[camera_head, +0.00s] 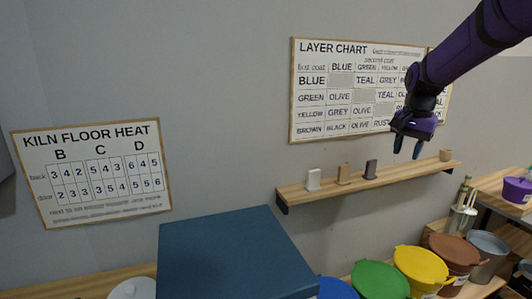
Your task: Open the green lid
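The green lid (380,281) is a round, flat green top low in the picture, between a blue lid and a yellow lid. It looks closed, and its lower part is cut off by the picture's bottom edge. My gripper (408,149) hangs from the purple arm at upper right, in front of the layer chart. It is well above the green lid and a little to its right. Its two dark blue fingers point down with a gap between them, and nothing shows in it.
A wall shelf (370,186) with small tiles and a cup lies below my gripper. Blue (337,289), yellow (420,266) and brown (454,250) lids flank the green one. A large blue box (235,262) stands left. A grey bucket (489,246) stands right.

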